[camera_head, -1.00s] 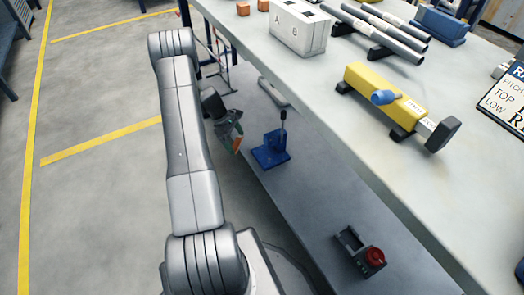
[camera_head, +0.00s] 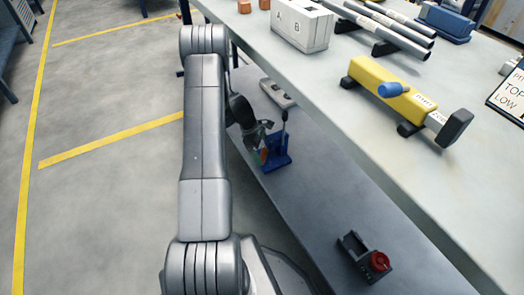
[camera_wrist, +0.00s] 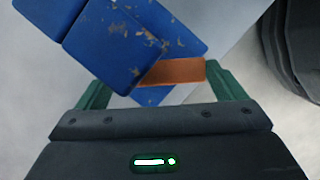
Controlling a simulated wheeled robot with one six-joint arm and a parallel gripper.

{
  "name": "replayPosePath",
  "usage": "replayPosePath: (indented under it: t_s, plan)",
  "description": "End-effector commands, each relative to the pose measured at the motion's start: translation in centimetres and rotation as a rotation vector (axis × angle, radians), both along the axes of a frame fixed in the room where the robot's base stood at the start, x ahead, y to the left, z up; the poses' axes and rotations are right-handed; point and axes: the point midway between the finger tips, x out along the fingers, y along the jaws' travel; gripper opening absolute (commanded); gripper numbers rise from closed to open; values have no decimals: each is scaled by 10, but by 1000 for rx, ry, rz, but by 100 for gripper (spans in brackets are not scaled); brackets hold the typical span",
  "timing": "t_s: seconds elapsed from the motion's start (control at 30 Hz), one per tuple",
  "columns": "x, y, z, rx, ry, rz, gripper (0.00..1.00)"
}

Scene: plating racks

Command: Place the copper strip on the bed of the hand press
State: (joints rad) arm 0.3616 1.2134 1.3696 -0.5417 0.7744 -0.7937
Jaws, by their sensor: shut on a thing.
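The copper strip (camera_wrist: 178,71) lies crosswise between the green fingertips of my gripper (camera_wrist: 158,80), which is shut on it. The blue hand press (camera_wrist: 112,45) fills the upper left of the wrist view. Its upper block covers part of the strip's left side, and a lower blue part shows beneath the strip. I cannot tell whether the strip touches the bed. In the head view the blue hand press (camera_head: 278,152) stands upright on the lower shelf, its dark lever raised. My gripper (camera_head: 262,143) is at its left side, and the strip (camera_head: 264,155) shows as a small orange patch.
The lower shelf (camera_head: 325,205) also holds a small grey device with a red knob (camera_head: 379,262) and a flat grey item (camera_head: 276,93). The upper tabletop (camera_head: 350,120) overhangs it, carrying a yellow tool (camera_head: 392,93), a white box (camera_head: 302,27) and pipes.

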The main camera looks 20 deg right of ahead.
Motion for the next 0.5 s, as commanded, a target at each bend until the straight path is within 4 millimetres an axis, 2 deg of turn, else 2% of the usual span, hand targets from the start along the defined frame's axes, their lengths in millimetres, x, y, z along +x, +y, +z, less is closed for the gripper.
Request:
replayPosePath:
  t_s: [0.5]
  plan:
    - [0,0,-12,0,0,-1,59]
